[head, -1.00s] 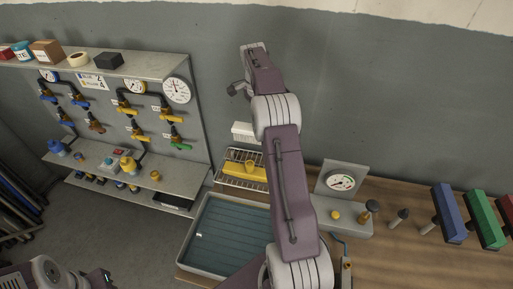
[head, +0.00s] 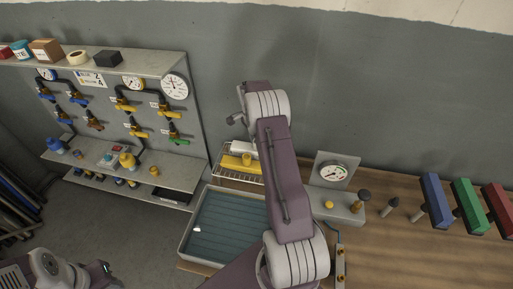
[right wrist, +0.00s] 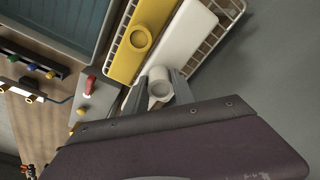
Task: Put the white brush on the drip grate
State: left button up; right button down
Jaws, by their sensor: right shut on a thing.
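The white brush (head: 244,148) is beside the yellow brush (head: 231,162), on its far side, over the wire drip grate (head: 236,178). In the right wrist view, the white brush (right wrist: 187,34) lies along the yellow brush (right wrist: 139,40), with grate wires (right wrist: 214,38) showing past its edge. My right gripper (right wrist: 160,88) is shut on the white brush's round handle. I cannot tell whether the brush touches the grate. In the head view my right arm hides this gripper. Part of my left arm shows at the lower left; its jaws are unclear.
A grey basin (head: 187,243) with a blue-green ribbed bottom stands in front of the grate. A gauge stand (head: 333,173) is to its right, with blue, green and red brushes further right. A valve panel (head: 150,95) stands at the left.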

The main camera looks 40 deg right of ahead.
jog(key=shift+f, duration=0.35)
notch_tip(320, 180, down, 3)
jog(key=shift+w+d+p, duration=0.15)
jog(key=shift+p, duration=0.55)
jog(key=shift+w+d+f, duration=0.1)
jog(key=shift+f, duration=0.2)
jog(key=shift+f+b, duration=0.15)
jog(key=shift+b, duration=0.15)
jog(key=c, duration=1.1)
grip_release()
jog(key=shift+o, duration=0.2)
